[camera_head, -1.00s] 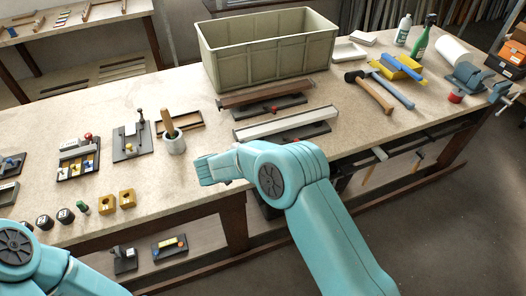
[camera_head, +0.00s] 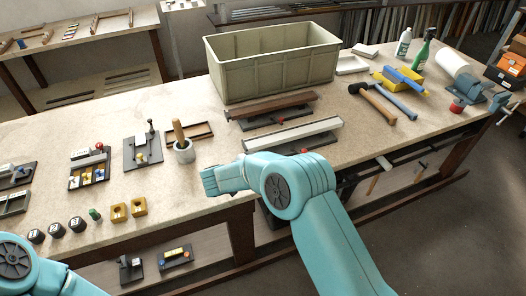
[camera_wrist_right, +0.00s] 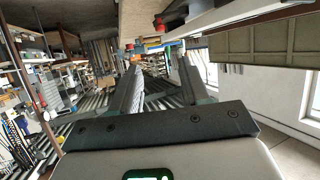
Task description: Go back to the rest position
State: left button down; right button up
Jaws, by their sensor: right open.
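My right arm (camera_head: 325,225) reaches up from the bottom of the head view and bends left over the front edge of the bench. Its gripper cannot be made out there. In the right wrist view, my right gripper (camera_wrist_right: 160,75) shows two dark fingers spread apart with nothing between them. My left arm (camera_head: 30,265) shows only as a rounded teal part at the bottom left corner of the head view. My left gripper is out of view.
The bench (camera_head: 345,150) holds a large olive bin (camera_head: 270,72), a brown profile (camera_head: 272,106) and a pale profile (camera_head: 290,134) on dark fixtures. Floor (camera_head: 430,240) at the right is clear.

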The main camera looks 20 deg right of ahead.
jog(key=s+d+f+n+b, duration=0.1)
jog(key=s+d+f, duration=0.15)
jog(key=d, duration=0.25)
jog(key=s+d+f+b, duration=0.1)
jog(key=d+f, duration=0.3)
jog(key=d, duration=0.1)
notch_tip(320, 180, down, 6)
jog(key=s+n+t+y, duration=0.2)
jog(key=n+y, duration=0.1)
jog(key=n, duration=0.1)
jog(key=s+a+f+n+g+y+b, duration=0.15)
jog(key=s+a+f+n+y, duration=0.35)
jog(key=s+a+f+y, duration=0.5)
jog(key=s+a+g+y, duration=0.1)
jog(key=s+a+g, duration=0.1)
jog(key=s+a, duration=0.3)
jog(key=s+a+n+g+y, duration=0.1)
jog(key=s+a+g+y, duration=0.1)
jog(key=s, duration=1)
jog(key=a+g, duration=0.1)
jog(key=a, duration=0.1)
jog(key=shift+s+a+g, duration=0.35)
jog(key=shift+s, duration=0.05)
